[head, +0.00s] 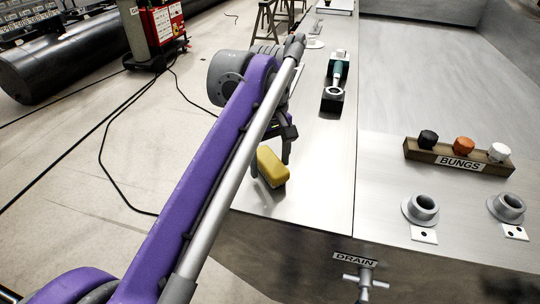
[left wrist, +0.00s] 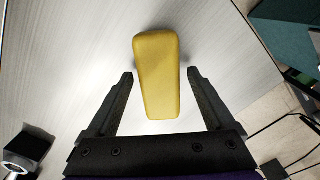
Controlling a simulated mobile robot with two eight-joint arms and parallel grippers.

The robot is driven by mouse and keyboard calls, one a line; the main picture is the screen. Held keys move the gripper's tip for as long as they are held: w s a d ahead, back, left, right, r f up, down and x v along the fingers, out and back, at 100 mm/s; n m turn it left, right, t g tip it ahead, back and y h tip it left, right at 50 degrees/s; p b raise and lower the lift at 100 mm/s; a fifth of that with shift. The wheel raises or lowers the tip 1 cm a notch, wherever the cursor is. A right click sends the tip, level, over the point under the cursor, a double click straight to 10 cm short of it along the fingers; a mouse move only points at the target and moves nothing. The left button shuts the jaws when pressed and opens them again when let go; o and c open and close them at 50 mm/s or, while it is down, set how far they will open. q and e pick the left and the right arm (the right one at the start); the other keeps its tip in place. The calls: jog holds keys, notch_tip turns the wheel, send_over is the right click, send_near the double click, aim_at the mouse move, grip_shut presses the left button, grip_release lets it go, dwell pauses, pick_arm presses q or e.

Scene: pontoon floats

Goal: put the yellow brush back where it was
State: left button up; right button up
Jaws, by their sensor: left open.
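The yellow brush (head: 272,168) is a yellow block with rounded edges near the front left corner of the steel bench top. In the left wrist view the brush (left wrist: 158,60) points lengthwise toward my gripper, and no bristles show. My left gripper (head: 271,157) is open right above the brush. In the left wrist view its two fingers (left wrist: 160,74) stand one on each side of the brush's near part, with a gap on both sides. Whether the fingertips reach down to the bench is hard to tell. My right gripper is not in view.
A dark holder with a green-handled tool (head: 335,78) stands farther back on the bench (head: 318,150). A wooden bungs rack (head: 457,161) with three bungs and two metal fittings (head: 420,208) are at the right. The drain tap (head: 365,283) is on the front face. Cables lie on the floor.

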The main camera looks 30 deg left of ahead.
aim_at(270, 160)
pick_arm(q)
notch_tip(270, 160, up, 12)
jog(key=p, duration=0.2)
jog(key=shift+r+p, duration=0.15)
jog(key=shift+p, duration=0.2)
